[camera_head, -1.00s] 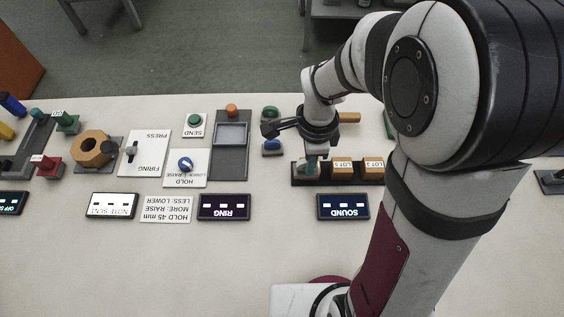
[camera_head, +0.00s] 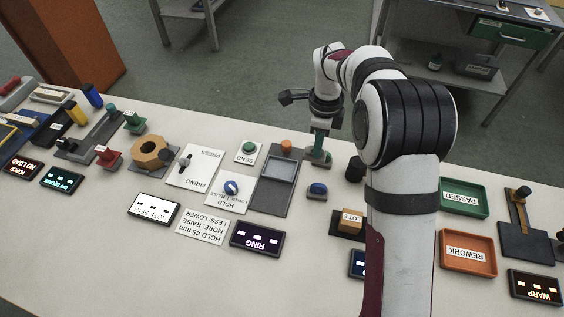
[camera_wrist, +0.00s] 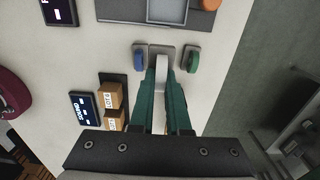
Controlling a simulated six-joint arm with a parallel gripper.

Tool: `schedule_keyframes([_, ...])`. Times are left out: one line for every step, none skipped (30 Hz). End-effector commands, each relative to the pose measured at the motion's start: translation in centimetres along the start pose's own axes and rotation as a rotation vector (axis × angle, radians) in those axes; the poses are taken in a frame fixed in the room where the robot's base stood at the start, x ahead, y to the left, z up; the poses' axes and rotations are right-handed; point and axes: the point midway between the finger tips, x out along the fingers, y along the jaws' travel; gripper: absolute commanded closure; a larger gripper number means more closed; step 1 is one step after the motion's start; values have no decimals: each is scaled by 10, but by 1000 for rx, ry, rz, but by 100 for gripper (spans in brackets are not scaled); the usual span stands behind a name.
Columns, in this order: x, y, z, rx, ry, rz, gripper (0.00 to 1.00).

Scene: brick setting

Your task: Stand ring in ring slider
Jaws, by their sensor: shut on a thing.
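In the head view my gripper (camera_head: 319,152) is behind the blue pad (camera_head: 317,190), and the ring is hidden. No part is labelled as the ring slider; a grey tray (camera_head: 265,184) with an orange knob lies left, behind the RING display (camera_head: 257,238).
The lot rack (camera_head: 340,236) with a wooden LOT block (camera_head: 350,220) stands nearer, partly behind my arm. A SEND button (camera_head: 247,151) and a blue HOLD knob (camera_head: 231,188) are left. The green PASSED tray (camera_head: 463,208) and orange REWORK tray (camera_head: 468,262) are right.

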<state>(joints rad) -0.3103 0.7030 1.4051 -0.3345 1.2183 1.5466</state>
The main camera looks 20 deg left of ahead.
Motion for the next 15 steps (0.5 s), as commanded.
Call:
schedule_keyframes([11, 0, 17, -6, 1, 4, 100])
schedule_keyframes([17, 0, 27, -6, 1, 4, 100])
schedule_keyframes([24, -2, 39, -5, 1, 3, 100])
schedule_keyframes([30, -2, 48, -6, 1, 2, 100])
schedule_keyframes([35, -3, 56, -5, 1, 2, 100])
schedule_keyframes([41, -3, 67, -4, 1, 2, 100])
schedule_keyframes([44, -4, 73, -4, 0, 1, 100])
schedule_keyframes([48, -4, 78, -4, 1, 1, 100])
schedule_keyframes([51, -5, 84, -2, 0, 0, 100])
schedule_keyframes([53, -5, 86, -1, 0, 1, 100])
schedule_keyframes([55, -5, 89, -1, 0, 1, 100])
schedule_keyframes([62, -5, 90, -2, 1, 1, 100])
schedule_keyframes([69, -5, 91, -1, 2, 2, 100])
schedule_keyframes([75, -5, 90, -1, 2, 2, 100])
schedule_keyframes([83, -5, 90, 0, 2, 2, 100])
